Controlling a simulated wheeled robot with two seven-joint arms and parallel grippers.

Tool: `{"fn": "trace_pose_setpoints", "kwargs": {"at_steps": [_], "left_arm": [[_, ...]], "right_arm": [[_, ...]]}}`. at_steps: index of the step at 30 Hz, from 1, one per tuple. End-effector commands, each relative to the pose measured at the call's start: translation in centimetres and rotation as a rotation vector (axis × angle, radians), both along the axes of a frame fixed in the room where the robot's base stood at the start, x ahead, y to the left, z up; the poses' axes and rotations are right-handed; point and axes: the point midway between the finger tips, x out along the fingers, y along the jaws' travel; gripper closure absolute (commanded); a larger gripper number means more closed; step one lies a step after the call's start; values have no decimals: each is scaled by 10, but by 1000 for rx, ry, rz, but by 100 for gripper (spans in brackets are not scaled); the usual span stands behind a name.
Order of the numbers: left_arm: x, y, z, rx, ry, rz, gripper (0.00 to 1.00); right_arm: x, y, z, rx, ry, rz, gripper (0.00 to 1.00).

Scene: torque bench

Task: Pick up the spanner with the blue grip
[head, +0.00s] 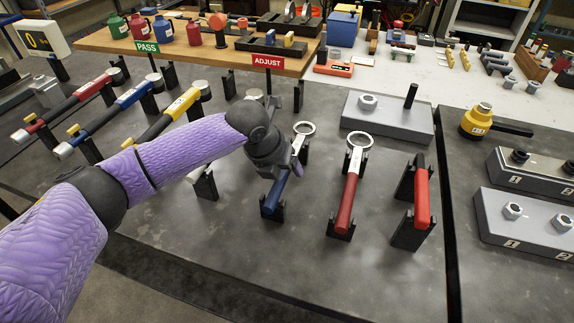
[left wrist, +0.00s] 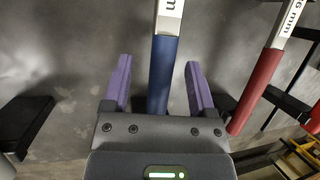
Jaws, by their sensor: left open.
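The spanner with the blue grip (head: 274,192) lies in a black stand on the dark bench, its pale ring end (head: 304,128) pointing away. My left gripper (head: 287,170) is right over it and hides the middle of the spanner in the head view. In the left wrist view the open purple fingers (left wrist: 158,66) stand one on each side of the blue grip (left wrist: 163,76), with a gap on both sides. My right gripper is not in view.
A spanner with a red grip (head: 346,202) rests in its stand close to the right, and a red-handled tool (head: 422,192) stands beyond it. Red, blue and yellow torque wrenches (head: 178,112) lie in racks at left. A grey block (head: 388,118) is behind.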

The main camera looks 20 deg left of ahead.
Motion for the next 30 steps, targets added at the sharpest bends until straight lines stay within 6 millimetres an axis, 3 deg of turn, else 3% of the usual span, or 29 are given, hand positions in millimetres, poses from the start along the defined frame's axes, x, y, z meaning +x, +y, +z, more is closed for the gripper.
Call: {"fn": "trace_pose_setpoints", "kwargs": {"at_steps": [3,4,14,30], "left_arm": [[0,0,0,0,0,0,27],[0,0,0,0,0,0,31],[0,0,0,0,0,0,100],[0,0,0,0,0,1,100]], "right_arm": [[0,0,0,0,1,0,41],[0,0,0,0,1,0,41],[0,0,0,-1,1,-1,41],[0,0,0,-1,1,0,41]]}}
